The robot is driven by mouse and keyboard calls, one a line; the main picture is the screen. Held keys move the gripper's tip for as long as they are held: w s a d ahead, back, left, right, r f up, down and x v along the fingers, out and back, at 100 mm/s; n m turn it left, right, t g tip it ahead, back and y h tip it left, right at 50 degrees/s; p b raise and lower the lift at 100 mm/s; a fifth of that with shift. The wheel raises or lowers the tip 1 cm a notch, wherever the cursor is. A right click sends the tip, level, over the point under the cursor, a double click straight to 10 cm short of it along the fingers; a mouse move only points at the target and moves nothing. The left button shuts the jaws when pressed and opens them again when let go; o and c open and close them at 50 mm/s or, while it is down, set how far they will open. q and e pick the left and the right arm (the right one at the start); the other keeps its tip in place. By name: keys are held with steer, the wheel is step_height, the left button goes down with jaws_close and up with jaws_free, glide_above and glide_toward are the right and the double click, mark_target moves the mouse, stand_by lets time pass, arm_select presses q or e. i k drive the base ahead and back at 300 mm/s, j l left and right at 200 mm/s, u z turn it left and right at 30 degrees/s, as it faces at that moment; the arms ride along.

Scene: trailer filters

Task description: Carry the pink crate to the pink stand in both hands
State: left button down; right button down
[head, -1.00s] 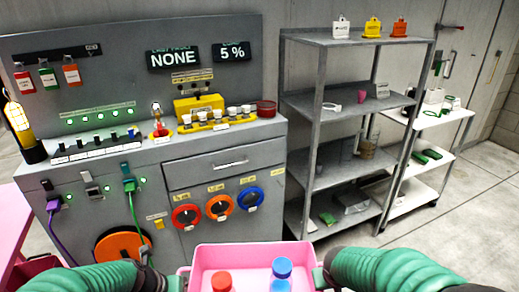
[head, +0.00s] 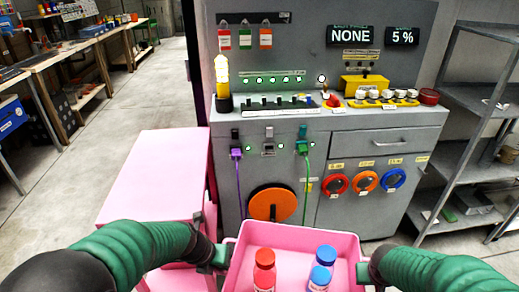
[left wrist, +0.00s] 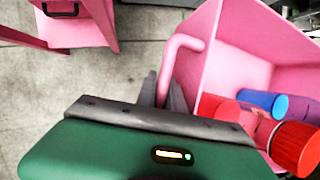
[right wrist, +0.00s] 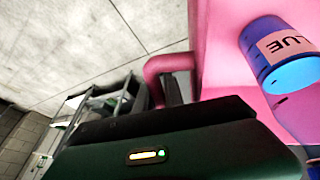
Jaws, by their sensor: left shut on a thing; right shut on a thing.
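The pink crate (head: 300,238) is low in the head view, in front of me, with red bottles (head: 264,268) and blue bottles (head: 324,262) inside. My left gripper (head: 222,256) is shut on its left handle (left wrist: 184,44). My right gripper (head: 364,270) is shut on its right handle (right wrist: 168,63). The pink stand (head: 155,172), with a flat, bare top, is left of the crate in the head view. My left arm covers part of its near side. The crate's underside is hidden.
A grey control cabinet (head: 375,140) with plugged-in cables stands directly ahead, right of the stand. Grey shelves (head: 460,140) are at the right. Workbenches (head: 85,45) line the far left. Open concrete floor (head: 75,150) lies left of the stand.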

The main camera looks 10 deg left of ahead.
mark_target(155, 170)
steer(key=k+j, duration=0.1)
steer(key=j, duration=0.5)
steer(key=k+j, duration=0.1)
steer(key=j, duration=1.1)
steer(key=k, duration=0.05)
